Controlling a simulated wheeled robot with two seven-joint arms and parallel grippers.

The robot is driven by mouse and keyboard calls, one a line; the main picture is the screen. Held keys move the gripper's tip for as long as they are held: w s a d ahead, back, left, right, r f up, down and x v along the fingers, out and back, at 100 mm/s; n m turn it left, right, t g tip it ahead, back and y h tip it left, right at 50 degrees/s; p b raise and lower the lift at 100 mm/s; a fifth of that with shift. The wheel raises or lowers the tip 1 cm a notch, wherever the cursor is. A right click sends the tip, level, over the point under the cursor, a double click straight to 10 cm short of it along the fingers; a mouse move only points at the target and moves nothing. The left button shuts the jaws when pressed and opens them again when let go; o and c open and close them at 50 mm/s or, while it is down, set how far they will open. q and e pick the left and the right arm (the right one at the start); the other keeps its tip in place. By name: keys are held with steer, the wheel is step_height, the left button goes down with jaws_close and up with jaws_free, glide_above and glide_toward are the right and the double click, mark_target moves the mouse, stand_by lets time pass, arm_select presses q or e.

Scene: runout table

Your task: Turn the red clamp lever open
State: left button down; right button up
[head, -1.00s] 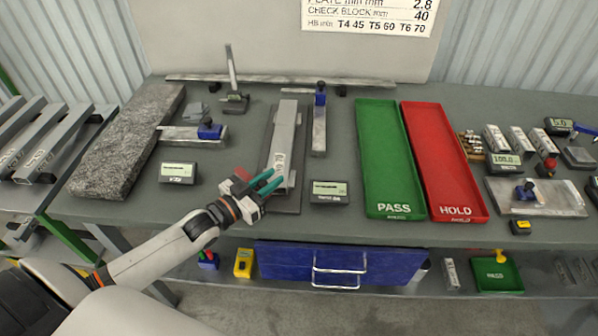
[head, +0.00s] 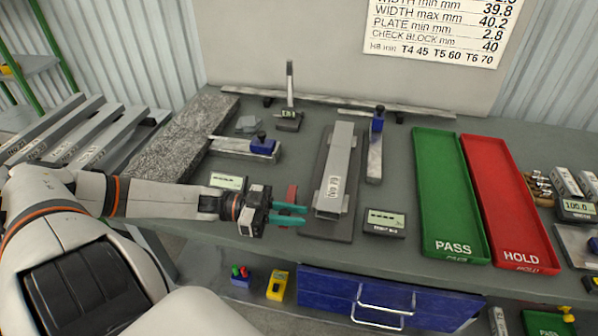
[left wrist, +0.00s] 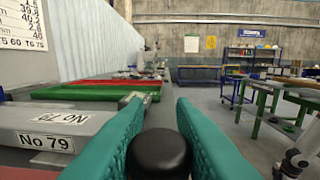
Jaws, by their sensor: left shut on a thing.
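The red clamp lever (head: 292,194) shows as a short red piece at the left edge of the dark fixture plate (head: 316,229). My left gripper (head: 289,214) lies just in front of it, its teal fingers pointing right. In the left wrist view a round black knob (left wrist: 160,154) sits between the teal fingers, which are shut on it. The fingers hide part of the lever, and its join to the knob does not show. A grey channel piece (head: 338,165) labelled No 79 lies on the fixture plate, beside the fingertips. My right gripper is not in view.
A small display box (head: 384,222) stands right of the fixture. The green PASS tray (head: 455,245) and red HOLD tray (head: 527,258) lie further right. A granite slab (head: 190,140) and a gauge with a blue block (head: 262,147) are left and behind.

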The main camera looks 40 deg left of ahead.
arm_select(q)
steer(key=shift+s+a+f+m+g, duration=0.15)
steer(key=shift+a+m+g, duration=0.1)
steer(key=shift+m+g, duration=0.15)
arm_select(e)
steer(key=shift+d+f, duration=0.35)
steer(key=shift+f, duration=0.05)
arm_select(q)
steer(key=c, duration=1.4)
jaws_free()
steer(key=shift+o, duration=1)
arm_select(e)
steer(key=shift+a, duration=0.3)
arm_select(q)
steer(key=v, duration=1.2)
steer(key=shift+f, duration=0.15)
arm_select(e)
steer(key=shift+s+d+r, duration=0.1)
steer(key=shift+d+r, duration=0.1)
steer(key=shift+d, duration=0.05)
